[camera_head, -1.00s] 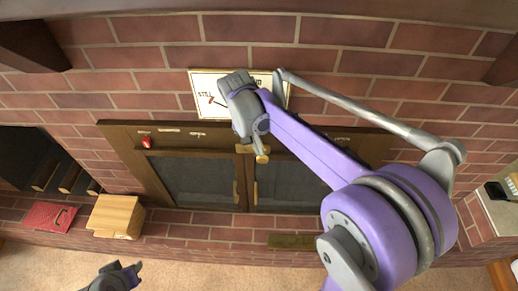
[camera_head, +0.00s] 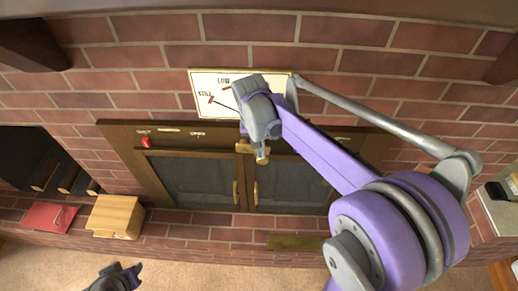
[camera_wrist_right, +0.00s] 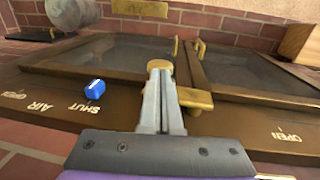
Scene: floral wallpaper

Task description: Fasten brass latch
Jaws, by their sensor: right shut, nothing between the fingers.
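A brass latch (camera_head: 244,146) sits at the top middle of the dark-framed double doors, where the two doors meet. In the right wrist view, the latch shows as a flat brass piece (camera_wrist_right: 194,98) on the frame, with a round brass end (camera_wrist_right: 160,66) beside it. My right gripper (camera_head: 262,157) is in front of this spot, just right of the latch in the head view. Its fingers (camera_wrist_right: 161,75) are closed together with nothing between them, and their tips overlap the round end; contact is unclear. My left gripper (camera_head: 130,272) is low at the left, away from the doors.
Brass door handles (camera_head: 235,192) hang below the latch. A red knob (camera_head: 146,142) sits on the top frame at left; a blue knob (camera_wrist_right: 95,89) shows in the wrist view. A wooden block (camera_head: 117,215) and red book (camera_head: 50,216) lie on the brick hearth. A dial sign (camera_head: 222,85) hangs above.

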